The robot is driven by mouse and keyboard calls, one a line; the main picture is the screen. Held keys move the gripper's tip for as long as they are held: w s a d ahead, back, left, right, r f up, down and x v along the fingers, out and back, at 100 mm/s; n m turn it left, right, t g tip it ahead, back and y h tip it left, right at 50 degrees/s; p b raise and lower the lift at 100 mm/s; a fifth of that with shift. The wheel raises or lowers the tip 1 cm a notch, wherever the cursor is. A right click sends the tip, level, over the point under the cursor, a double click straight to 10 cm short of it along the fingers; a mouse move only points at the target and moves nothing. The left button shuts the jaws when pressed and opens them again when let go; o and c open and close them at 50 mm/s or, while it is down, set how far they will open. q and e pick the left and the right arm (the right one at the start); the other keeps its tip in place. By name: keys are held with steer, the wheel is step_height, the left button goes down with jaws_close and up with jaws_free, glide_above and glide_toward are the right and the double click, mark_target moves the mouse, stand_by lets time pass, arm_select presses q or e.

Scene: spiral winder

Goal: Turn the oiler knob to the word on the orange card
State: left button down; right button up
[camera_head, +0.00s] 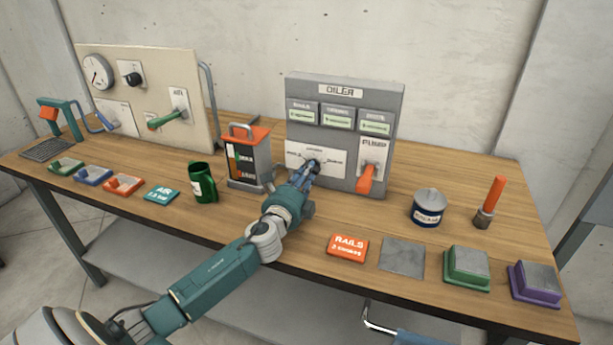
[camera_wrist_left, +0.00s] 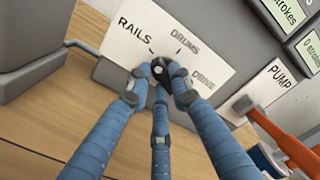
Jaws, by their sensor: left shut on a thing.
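The grey oiler panel (camera_head: 345,95) stands on the bench. Its white dial plate (camera_head: 333,162) carries the words RAILS, DRUMS and DRIVE, readable in the left wrist view (camera_wrist_left: 143,32). The small dark oiler knob (camera_wrist_left: 159,69) sits at the plate's middle, and which word it points to is hard to tell between the fingers. My left gripper (camera_head: 312,170) is shut on the knob, its blue fingers around it in the wrist view (camera_wrist_left: 160,80). The orange card (camera_head: 347,247) lies at the bench's front and reads RAILS, 3 strokes. My right gripper is not in view.
An orange pump lever (camera_head: 366,178) is right of the dial. A grease tin (camera_head: 429,207) and an orange-handled brush (camera_head: 492,200) stand right. A grey plate (camera_head: 402,257) lies beside the card.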

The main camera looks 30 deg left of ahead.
arm_select(q)
steer(key=shift+n, duration=0.7)
steer(key=c, duration=1.5)
jaws_free()
steer(key=shift+c, duration=0.2)
steer(key=shift+s, duration=0.2)
steer(key=v, duration=1.1)
steer(key=shift+s+f, duration=0.1)
steer(key=shift+s, duration=0.25)
steer(key=shift+f, duration=0.1)
